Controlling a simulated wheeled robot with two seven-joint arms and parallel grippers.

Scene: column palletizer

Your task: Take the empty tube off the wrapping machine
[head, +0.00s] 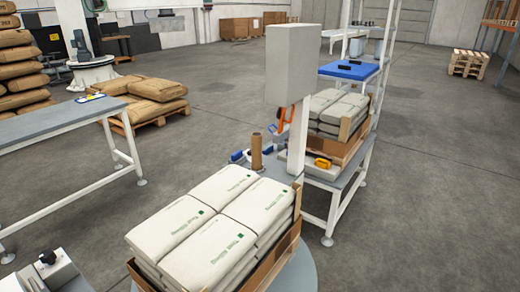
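A brown cardboard tube (257,152) stands upright near the middle of the head view, beside the pale mast of the wrapping machine (292,68). It looks bare, with no film visible on it. The machine's round grey turntable (303,272) shows at the bottom. A cardboard-sided load of stacked white sacks (226,222) sits on it, in front of the tube. Neither of my grippers is in view.
Behind the mast, a white-framed table (345,190) carries another load of white sacks (334,108) and a yellow-black tool (322,162). A grey bench (55,121) stands at left, near brown sacks (158,88) on a pallet. Open floor (435,190) lies at right.

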